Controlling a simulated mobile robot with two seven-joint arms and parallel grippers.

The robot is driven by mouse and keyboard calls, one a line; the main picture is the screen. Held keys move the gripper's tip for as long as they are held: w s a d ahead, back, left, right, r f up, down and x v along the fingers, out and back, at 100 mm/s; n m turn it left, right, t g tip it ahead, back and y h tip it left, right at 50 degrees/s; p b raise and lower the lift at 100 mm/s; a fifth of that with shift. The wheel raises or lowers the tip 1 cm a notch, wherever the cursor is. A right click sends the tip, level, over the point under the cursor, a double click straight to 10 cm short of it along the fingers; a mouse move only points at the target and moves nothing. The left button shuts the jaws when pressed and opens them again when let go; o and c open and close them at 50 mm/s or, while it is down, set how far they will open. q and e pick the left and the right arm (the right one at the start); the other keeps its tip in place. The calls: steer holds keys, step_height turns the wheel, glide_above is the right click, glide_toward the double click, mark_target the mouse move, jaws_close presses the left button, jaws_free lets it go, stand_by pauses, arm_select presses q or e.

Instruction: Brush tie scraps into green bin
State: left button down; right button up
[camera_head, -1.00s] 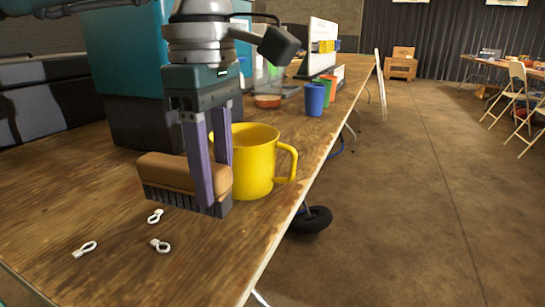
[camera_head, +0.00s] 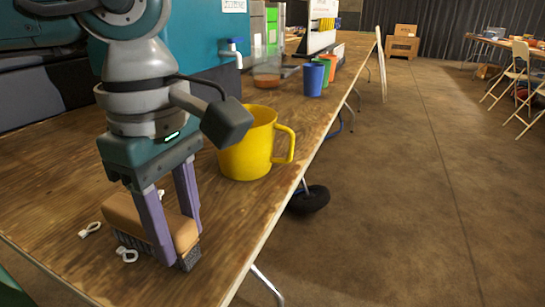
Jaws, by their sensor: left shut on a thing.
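A brush (camera_head: 121,212) with a tan-brown back and dark bristles is on or just above the wooden table. My left gripper (camera_head: 181,245) is shut on it, with purple fingers on either side of the back. The scraps are small white loops on the table. One scrap (camera_head: 90,229) lies left of the brush, one (camera_head: 126,254) lies at its near side by the bristles, and one (camera_head: 161,194) shows partly behind it. My right gripper is not in view. I cannot make out a green bin; only a green edge shows at the bottom left corner.
A yellow mug (camera_head: 246,150) stands right of my left arm. A blue cup (camera_head: 313,79) and other cups stand farther back along the table (camera_head: 210,280). The table's right edge drops to open floor, with a black wheel (camera_head: 309,199) below.

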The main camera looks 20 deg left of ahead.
arm_select(q)
steer(key=s, duration=0.1)
steer(key=s+p, duration=0.1)
steer(key=shift+s+a+r, duration=0.25)
steer(key=shift+s+a, duration=0.15)
steer(key=s+a, duration=0.2)
steer(key=s, duration=0.7)
steer(key=shift+r+p, duration=2.65)
steer(key=shift+r, duration=0.05)
